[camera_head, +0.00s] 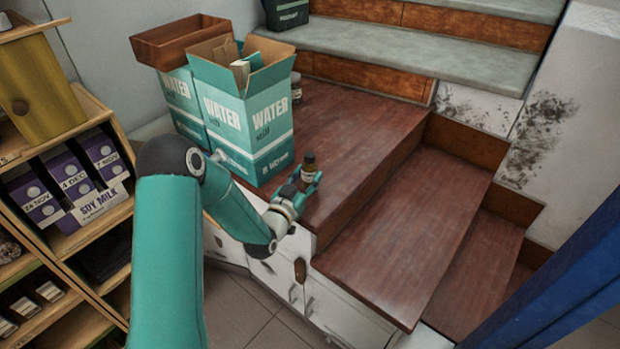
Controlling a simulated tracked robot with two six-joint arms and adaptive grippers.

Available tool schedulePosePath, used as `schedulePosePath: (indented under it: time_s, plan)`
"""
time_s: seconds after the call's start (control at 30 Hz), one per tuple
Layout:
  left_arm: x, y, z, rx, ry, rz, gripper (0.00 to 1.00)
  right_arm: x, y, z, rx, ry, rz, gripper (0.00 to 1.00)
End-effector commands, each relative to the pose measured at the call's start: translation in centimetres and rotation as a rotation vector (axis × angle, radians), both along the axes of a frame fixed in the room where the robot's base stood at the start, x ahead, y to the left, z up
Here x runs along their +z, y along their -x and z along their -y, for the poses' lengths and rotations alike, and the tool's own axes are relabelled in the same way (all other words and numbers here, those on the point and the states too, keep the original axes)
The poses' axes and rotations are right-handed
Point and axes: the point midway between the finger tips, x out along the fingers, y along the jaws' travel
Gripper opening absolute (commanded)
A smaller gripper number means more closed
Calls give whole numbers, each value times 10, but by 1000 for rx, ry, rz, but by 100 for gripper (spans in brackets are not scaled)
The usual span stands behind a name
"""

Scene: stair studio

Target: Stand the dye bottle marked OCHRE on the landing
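A small dark bottle (309,163) with a black cap and a yellowish label stands upright near the front edge of the brown wooden landing (345,120). Its label is too small to read. My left gripper (306,184) reaches in from the left at the landing's edge, its fingers on both sides of the bottle's lower part, and looks shut on it. The fingers hide the bottle's base, so I cannot tell whether it touches the wood. Another dark bottle (296,87) stands farther back, partly hidden by a box. My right gripper is out of view.
An open teal-and-white WATER box (246,120) stands left of the bottle, with a brown tray (180,42) on boxes behind. Brown steps (410,235) drop to the right; grey steps (400,48) rise behind. A soy milk shelf (75,180) stands left. The landing's right part is clear.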

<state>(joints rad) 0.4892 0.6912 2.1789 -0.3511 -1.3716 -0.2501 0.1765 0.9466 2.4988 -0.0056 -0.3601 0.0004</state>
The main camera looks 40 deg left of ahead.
Motion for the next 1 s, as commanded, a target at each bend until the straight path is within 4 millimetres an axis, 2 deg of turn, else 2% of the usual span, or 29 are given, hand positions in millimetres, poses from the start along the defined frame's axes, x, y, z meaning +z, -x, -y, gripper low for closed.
schedulePosePath:
  time_s: [0.03, 0.13, 0.57, 0.77, 1.0]
  plan:
    - [0, 0, 0, 0, 0, -1, 52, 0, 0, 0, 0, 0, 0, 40]
    - [0, 0, 0, 0, 0, -1, 69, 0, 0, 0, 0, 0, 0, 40]
    - [0, 3, 1, 0, 0, -1, 69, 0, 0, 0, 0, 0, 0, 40]
    - [-1, 29, 4, 0, 1, -3, 69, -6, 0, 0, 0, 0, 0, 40]
    - [-3, 86, 12, 3, 1, -3, 69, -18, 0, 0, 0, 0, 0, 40]
